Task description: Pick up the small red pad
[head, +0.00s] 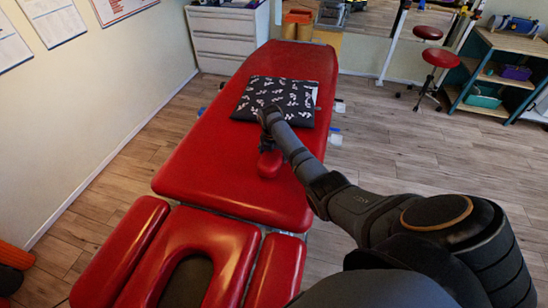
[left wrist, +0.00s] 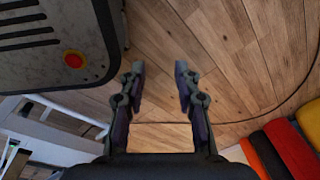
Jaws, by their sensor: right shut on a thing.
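The small red pad (head: 269,164) is in the head view, over the middle of the red treatment table (head: 190,165). My right gripper (head: 268,148) is shut on it from above, at the pad's upper side. The red of the pad nearly merges with the red table top, so I cannot tell whether it touches the table or hangs just above it. The fingertips are partly hidden by the gripper and arm. My left gripper (left wrist: 160,75) shows in the left wrist view, open and empty, with bare wooden floor beyond its fingers.
A black patterned cushion (head: 262,92) lies on the table just beyond my right gripper. The face-hole section (head: 225,235) is at the near end. A red stool (head: 440,58) and a shelf (head: 500,65) stand back right. Coloured rolls (left wrist: 290,145) lie on the floor.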

